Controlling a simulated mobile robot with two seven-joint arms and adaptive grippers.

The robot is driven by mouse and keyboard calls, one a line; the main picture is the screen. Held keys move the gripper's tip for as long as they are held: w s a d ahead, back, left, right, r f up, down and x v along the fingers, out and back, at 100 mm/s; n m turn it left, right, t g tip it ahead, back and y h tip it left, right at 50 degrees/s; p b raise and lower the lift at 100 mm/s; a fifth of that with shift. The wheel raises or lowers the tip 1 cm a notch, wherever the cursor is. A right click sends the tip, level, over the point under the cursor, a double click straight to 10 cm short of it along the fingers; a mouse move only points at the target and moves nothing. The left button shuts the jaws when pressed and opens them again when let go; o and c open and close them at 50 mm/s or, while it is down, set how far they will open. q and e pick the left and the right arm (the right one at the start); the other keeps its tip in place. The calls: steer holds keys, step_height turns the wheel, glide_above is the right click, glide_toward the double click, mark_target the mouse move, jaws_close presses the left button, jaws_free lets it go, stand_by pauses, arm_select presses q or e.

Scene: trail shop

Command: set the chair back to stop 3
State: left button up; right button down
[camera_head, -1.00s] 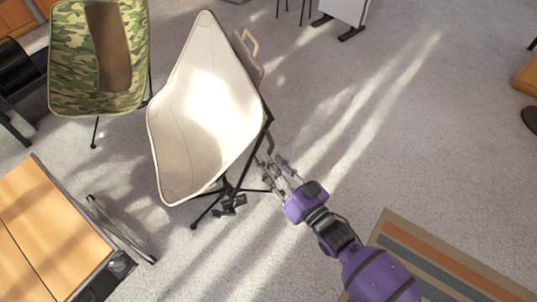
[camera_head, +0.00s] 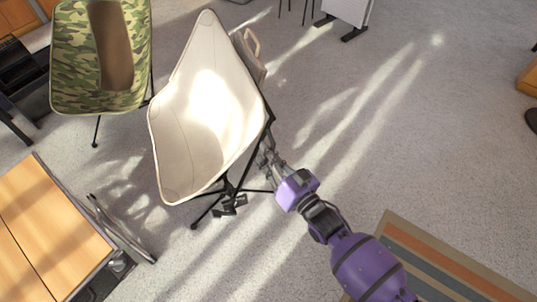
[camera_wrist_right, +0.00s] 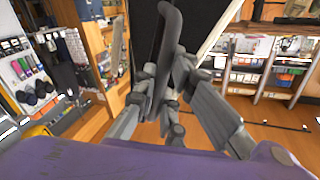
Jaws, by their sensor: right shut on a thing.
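The cream camp chair (camera_head: 205,115) stands left of centre on thin black legs, its seat facing toward me and its back pointing up. My right gripper (camera_head: 267,160) is at the chair's right side, against its dark frame. In the right wrist view, the right gripper (camera_wrist_right: 165,100) is shut on a dark curved bar (camera_wrist_right: 172,30), which looks like a lever or handle of the chair. The bar's lower end is hidden between the fingers. Any stop marks on the chair cannot be made out. My left gripper is not in view.
A camouflage chair (camera_head: 95,60) stands behind to the left. A wooden-topped table (camera_head: 45,235) is at the lower left, with a dark curved rail beside it. A striped rug (camera_head: 440,265) lies at the lower right. The floor right of the chair is clear.

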arm_select(q)
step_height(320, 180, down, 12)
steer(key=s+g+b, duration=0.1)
steer(key=b, duration=1)
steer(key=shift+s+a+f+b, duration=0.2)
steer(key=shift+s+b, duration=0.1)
arm_select(e)
steer(key=w+d+f+m, duration=0.3)
steer(key=d+f, duration=0.2)
steer(key=d, duration=0.2)
steer(key=w+d+f+m+t, duration=0.1)
steer(key=w+d+f+m, duration=0.2)
steer(key=d+f, duration=0.2)
steer(key=d, duration=0.2)
steer(key=shift+d+f, duration=0.35)
steer(key=shift+d, duration=0.05)
steer(key=c, duration=1.8)
jaws_free()
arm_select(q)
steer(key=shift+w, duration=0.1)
arm_select(e)
steer(key=v, duration=1.2)
steer(key=shift+f, duration=0.15)
